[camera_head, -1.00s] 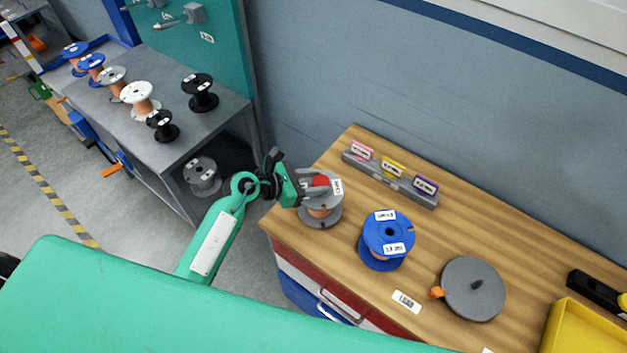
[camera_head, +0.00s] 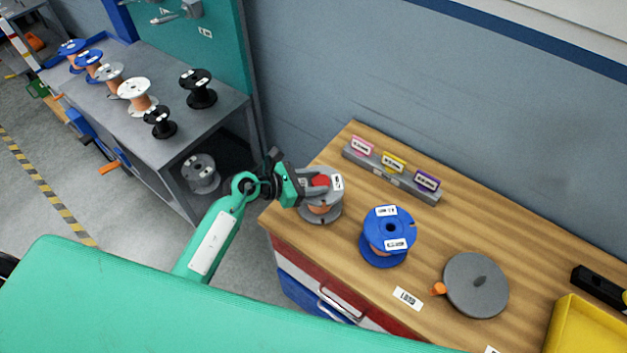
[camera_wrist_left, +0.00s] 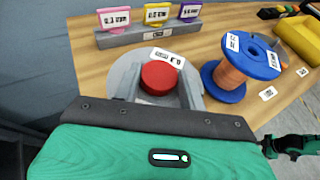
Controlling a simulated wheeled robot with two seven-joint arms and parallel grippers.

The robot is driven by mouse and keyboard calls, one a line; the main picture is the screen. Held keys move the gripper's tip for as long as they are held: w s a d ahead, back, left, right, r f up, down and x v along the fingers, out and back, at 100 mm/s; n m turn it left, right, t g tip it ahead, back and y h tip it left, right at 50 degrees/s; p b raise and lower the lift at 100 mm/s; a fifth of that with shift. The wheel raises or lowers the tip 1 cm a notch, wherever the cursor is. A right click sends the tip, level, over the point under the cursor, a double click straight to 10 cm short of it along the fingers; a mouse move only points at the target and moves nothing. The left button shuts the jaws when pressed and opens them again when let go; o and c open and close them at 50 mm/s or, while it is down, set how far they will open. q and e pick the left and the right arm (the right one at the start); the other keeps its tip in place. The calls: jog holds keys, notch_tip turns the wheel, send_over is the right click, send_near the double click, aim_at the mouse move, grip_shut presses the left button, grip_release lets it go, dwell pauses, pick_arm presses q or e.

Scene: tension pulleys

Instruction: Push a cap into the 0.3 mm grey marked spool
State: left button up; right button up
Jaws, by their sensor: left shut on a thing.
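The grey spool (camera_head: 321,213) with copper wire stands upright near the left end of the wooden bench. Its top flange also shows in the left wrist view (camera_wrist_left: 127,66), with a white label reading about 0.3. My left gripper (camera_head: 318,183) is over that flange and shut on a red cap (camera_head: 321,180). In the left wrist view the cap (camera_wrist_left: 158,77) sits between the two grey fingers, over the middle of the flange. Whether the cap is seated in the spool's hole is hidden. At the right edge of the left wrist view, part of my right arm shows, its jaws unclear.
A blue spool (camera_head: 388,238) stands close to the right of the grey one. A grey rack (camera_head: 391,182) with pink, yellow and purple labelled tags lies behind. A grey disc with an orange knob (camera_head: 475,285) and a yellow bin (camera_head: 588,327) are further right.

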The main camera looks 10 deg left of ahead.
pick_arm(q)
jog(key=shift+s+f, duration=0.15)
jog(key=shift+f, duration=0.25)
jog(key=o, duration=1)
jog(key=shift+o, duration=0.2)
jog(key=shift+a, duration=0.1)
jog(key=shift+s+a+r+b, duration=0.15)
jog(key=shift+s+a+b, duration=0.2)
jog(key=shift+a, duration=0.15)
jog(key=r+b+v, duration=0.1)
jog(key=b+v, duration=0.2)
jog(key=v, duration=0.9)
